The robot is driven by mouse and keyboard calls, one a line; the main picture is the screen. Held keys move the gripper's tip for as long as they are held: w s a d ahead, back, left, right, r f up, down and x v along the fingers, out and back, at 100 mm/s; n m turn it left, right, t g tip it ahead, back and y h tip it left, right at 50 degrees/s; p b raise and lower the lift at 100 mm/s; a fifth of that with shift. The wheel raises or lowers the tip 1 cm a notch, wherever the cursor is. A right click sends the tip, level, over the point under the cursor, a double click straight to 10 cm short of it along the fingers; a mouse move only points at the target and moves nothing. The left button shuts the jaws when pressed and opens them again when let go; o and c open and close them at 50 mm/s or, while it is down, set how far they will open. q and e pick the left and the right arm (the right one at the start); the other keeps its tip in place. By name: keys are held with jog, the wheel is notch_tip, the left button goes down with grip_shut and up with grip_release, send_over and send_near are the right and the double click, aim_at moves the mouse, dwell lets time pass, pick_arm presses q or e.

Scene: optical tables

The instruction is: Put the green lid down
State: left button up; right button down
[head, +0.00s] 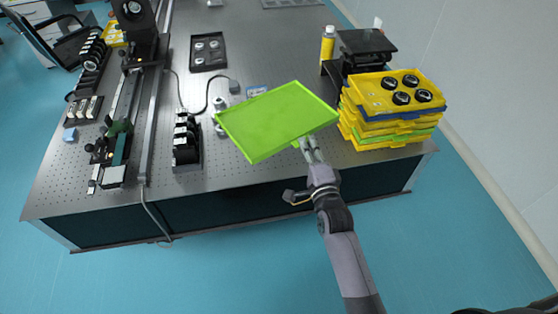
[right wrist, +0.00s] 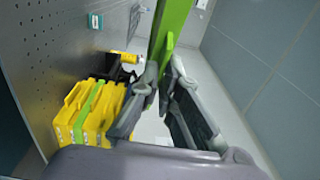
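The green lid (head: 275,121) is a flat bright green tray-like panel, tilted in the head view, over the front middle of the optical table. My right gripper (head: 308,148) is at its near right edge. In the right wrist view the green lid (right wrist: 172,25) stands edge-on between the fingers of my right gripper (right wrist: 163,82), which close on its rim. The lid appears held above the table; the gap beneath it is hard to judge. My left gripper is not in view.
A stack of yellow, blue and green trays (head: 385,125) with several round parts on top stands right of the lid. A yellow bottle (head: 327,45) is behind it. Black mounts (head: 186,140) stand left of the lid. A black tray (head: 208,52) lies farther back.

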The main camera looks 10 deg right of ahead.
pick_arm(q)
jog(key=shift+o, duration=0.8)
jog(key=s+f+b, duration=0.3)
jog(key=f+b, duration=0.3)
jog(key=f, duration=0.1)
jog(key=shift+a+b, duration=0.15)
jog(key=shift+b, duration=0.25)
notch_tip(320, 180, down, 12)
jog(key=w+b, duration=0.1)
jog(key=b, duration=1.1)
pick_arm(e)
notch_tip(320, 180, down, 20)
jog(key=shift+r, duration=0.2)
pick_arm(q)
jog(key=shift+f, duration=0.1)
pick_arm(e)
jog(key=shift+f, duration=0.15)
jog(key=c, duration=1.8)
grip_release()
